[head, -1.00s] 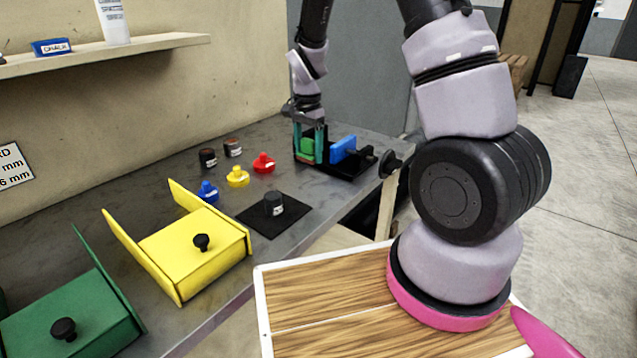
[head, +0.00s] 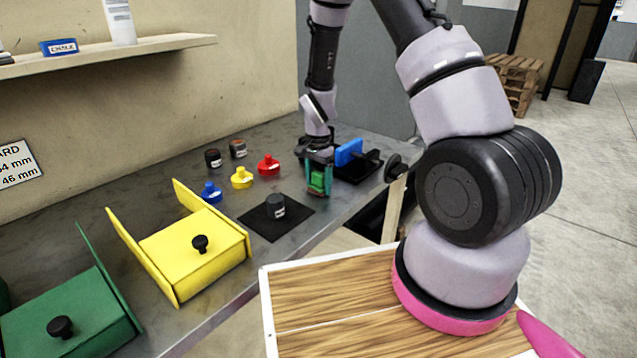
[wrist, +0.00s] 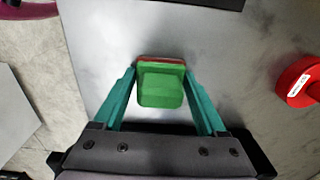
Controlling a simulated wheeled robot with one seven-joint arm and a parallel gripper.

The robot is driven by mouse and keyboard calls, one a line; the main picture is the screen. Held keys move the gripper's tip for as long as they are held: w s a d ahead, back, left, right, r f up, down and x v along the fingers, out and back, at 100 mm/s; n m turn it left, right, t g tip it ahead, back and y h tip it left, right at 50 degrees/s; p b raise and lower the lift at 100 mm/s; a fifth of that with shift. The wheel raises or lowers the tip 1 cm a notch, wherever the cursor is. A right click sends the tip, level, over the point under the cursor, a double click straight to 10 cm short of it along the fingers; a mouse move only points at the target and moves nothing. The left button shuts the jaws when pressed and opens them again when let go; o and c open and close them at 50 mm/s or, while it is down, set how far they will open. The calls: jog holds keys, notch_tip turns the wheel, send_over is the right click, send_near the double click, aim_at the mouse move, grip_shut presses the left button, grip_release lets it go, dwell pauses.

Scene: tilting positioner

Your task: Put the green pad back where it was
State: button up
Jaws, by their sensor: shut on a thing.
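The green pad (head: 318,181) is between the teal fingers of my gripper (head: 319,184), held above the grey bench near its front edge. In the wrist view the green pad (wrist: 161,87) shows with a reddish-brown layer along its far side, and the fingers of my gripper (wrist: 162,82) close on it from both sides. The black positioner base (head: 357,168) with a blue block (head: 349,152) and a black knob (head: 396,167) stands just behind and to the right of my gripper. My gripper partly hides its left end.
Red (head: 268,165), yellow (head: 241,177) and blue (head: 211,192) knobbed pieces stand left of my gripper. A dark cylinder (head: 275,206) stands on a black mat (head: 255,224). Two dark jars (head: 237,148) stand behind. Yellow (head: 180,250) and green (head: 75,315) boxes fill the near left bench.

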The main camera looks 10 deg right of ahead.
jog(key=shift+f, duration=0.1)
jog(key=o, duration=1.4)
notch_tip(320, 180, up, 12)
jog(key=shift+r, duration=0.25)
notch_tip(320, 180, up, 11)
jog(key=n+t+y, duration=0.1)
jog(key=t, duration=0.1)
send_over(318, 173)
jog(key=s+d, duration=0.2)
jog(key=s, duration=0.1)
jog(key=s+d+r+n+t, duration=0.1)
jog(key=s+r+n, duration=0.1)
jog(key=s+r, duration=0.4)
jog(key=s+d+r+n+t, duration=0.1)
jog(key=s+r+t, duration=0.1)
jog(key=s+r, duration=0.4)
jog(key=s+d+r+n+t+y, duration=0.1)
jog(key=s+r+n+t, duration=0.1)
jog(key=s+r, duration=0.4)
jog(key=shift+s+d+n, duration=0.3)
jog(key=shift+s+d, duration=0.1)
jog(key=shift+s, duration=0.4)
